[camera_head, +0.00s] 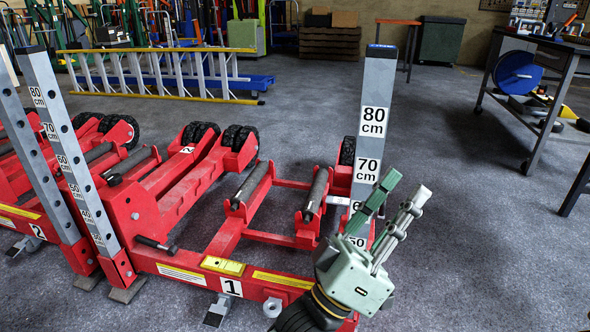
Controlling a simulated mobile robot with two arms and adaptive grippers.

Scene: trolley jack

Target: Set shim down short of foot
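The red trolley jack frame marked 1 (262,287) stands on the grey floor. A grey metal foot (216,311) shows below its front beam, and another grey foot plate (128,290) lies under its left post. I cannot make out a separate shim. My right gripper is not in view.
Upright grey posts with height labels rise at left (62,150) and right (372,115). A second red frame (40,228) stands at far left. A yellow ladder (160,75) lies behind. A workbench (540,85) stands at right. The floor right of the gripper is clear.

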